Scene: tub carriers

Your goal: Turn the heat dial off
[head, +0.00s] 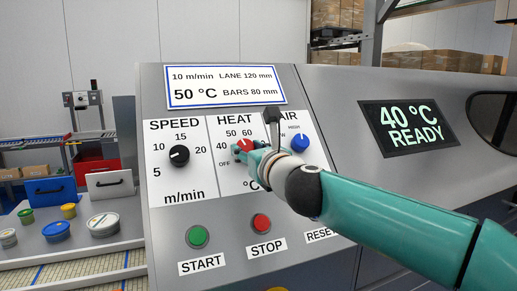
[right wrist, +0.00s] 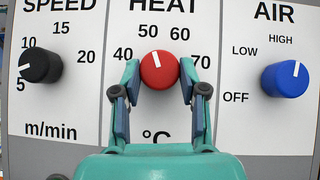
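The heat dial is a red round knob with a white pointer line (right wrist: 159,71) under the word HEAT; it also shows in the head view (head: 241,147). In the right wrist view its pointer is nearly straight up, tilted slightly left. My right gripper (right wrist: 159,82) has one finger on each side of the dial, and the fingertips appear to touch its sides. In the head view my right gripper (head: 256,150) partly covers the dial and its scale. The scale reads OFF, 40, 50, 60, 70. My left gripper is not in view.
The black speed dial (head: 179,156) is to the left and the blue air dial (head: 300,142) to the right. Below are a green START button (head: 197,236) and a red STOP button (head: 261,222). A screen (head: 409,126) reads 40 °C READY; a sign (head: 224,87) shows 50 °C.

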